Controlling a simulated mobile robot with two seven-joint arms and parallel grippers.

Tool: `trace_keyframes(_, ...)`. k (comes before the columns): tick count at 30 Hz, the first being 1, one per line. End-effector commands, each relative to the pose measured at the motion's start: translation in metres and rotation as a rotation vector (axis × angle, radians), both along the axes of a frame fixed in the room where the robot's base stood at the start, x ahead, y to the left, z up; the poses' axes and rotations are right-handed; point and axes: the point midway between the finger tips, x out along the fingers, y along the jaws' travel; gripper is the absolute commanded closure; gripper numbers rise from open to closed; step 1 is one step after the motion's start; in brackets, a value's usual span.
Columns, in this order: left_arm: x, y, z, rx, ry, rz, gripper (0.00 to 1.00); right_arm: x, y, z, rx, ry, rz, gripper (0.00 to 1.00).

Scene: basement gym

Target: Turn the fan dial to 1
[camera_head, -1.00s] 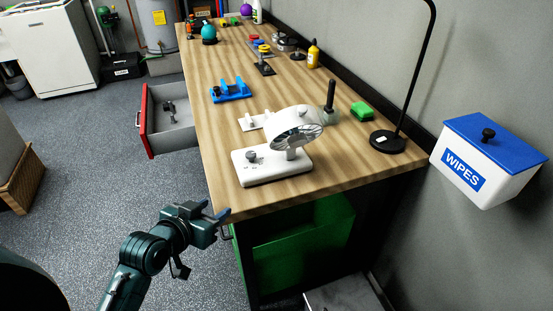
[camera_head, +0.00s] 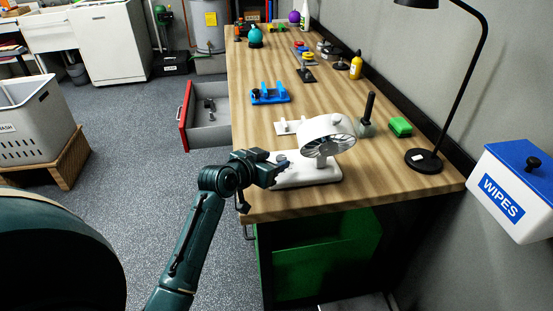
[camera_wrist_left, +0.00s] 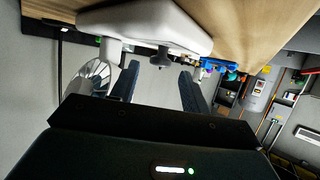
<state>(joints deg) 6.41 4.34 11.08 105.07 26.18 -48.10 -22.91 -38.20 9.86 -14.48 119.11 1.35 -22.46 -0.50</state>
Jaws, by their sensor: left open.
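The white fan (camera_head: 325,136) stands at the near end of the wooden bench, and its white base (camera_head: 312,176) is partly hidden by my left gripper. The grey fan dial (camera_head: 282,159) sits at the base's left end. My left gripper (camera_head: 281,169) is open and close to the dial. In the left wrist view, which is upside down, the dial (camera_wrist_left: 160,58) appears between the two fingers (camera_wrist_left: 158,80), just ahead of their tips. Contact with the dial cannot be made out, nor can its setting. My right gripper is not in view.
A lamp (camera_head: 424,160), a green block (camera_head: 400,127) and a dark-handled tool (camera_head: 368,112) stand right of the fan. A blue holder (camera_head: 270,96) lies farther back. An open red-fronted drawer (camera_head: 184,118) juts left. A wipes box (camera_head: 505,195) hangs on the wall.

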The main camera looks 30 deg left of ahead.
Motion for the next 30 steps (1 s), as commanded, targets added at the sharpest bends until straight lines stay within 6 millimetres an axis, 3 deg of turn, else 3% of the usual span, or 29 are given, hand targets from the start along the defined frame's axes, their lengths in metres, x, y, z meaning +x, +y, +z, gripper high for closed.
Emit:
trace_keyframes(6, 0.017, -0.002, -0.007, 0.0, 0.0, 0.001, 0.54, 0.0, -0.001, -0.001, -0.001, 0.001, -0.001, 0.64)
trace_keyframes(16, 0.02, -0.002, -0.008, 0.001, 0.0, 0.001, 0.55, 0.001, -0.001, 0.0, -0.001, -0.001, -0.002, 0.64)
trace_keyframes(30, 0.019, -0.002, -0.008, 0.001, 0.0, 0.001, 0.93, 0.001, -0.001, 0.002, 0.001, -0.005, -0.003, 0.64)
